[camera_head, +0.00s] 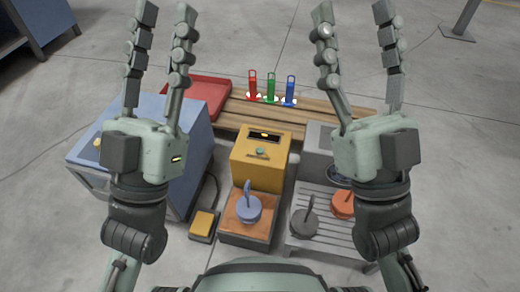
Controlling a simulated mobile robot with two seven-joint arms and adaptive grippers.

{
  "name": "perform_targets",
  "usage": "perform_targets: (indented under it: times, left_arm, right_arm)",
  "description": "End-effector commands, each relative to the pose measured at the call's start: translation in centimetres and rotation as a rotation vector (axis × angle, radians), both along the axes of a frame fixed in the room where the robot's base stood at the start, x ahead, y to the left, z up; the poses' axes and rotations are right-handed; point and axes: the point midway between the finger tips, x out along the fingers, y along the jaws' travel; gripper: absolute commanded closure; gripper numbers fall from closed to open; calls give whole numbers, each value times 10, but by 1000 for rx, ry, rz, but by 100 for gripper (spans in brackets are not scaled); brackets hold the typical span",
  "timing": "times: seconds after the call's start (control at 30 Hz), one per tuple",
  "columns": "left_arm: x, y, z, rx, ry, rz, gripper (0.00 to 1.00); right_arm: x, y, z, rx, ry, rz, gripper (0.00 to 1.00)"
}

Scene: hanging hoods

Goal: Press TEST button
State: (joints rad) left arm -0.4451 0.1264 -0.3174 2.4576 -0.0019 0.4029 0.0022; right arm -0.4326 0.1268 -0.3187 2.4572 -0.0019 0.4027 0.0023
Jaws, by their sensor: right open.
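A yellow box (258,172) stands in the middle, with a dark display on its upper face that shows a small lit mark. A round green button (260,152) sits below the display; no TEST lettering is readable on it. My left gripper (166,12) is raised with its fingers apart and empty, in front of the blue cabinet and left of the yellow box. My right gripper (354,12) is raised, open and empty, to the right of the yellow box. Neither gripper touches the box or the button.
A blue cabinet (202,150) stands left, a red tray (205,90) behind it. Red, green (271,88) and blue pieces stand on a wooden bench (325,112). A blue handled piece (249,208) is in front of the box; a slatted rack (318,240) holds grey and orange ones.

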Motion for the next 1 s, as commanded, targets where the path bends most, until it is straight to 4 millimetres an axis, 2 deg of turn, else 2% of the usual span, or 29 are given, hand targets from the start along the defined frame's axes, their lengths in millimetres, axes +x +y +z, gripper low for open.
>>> perform_targets:
  times: [0.03,0.2,1.0]
  left_arm:
    - [0,0,0,0,-1,0,79]
    - [0,0,2,0,-5,0,100]
    - [0,0,2,-1,-5,-1,100]
  right_arm:
    - [0,0,0,0,1,0,45]
    - [0,0,-2,0,5,0,45]
    - [0,0,-3,0,9,-1,45]
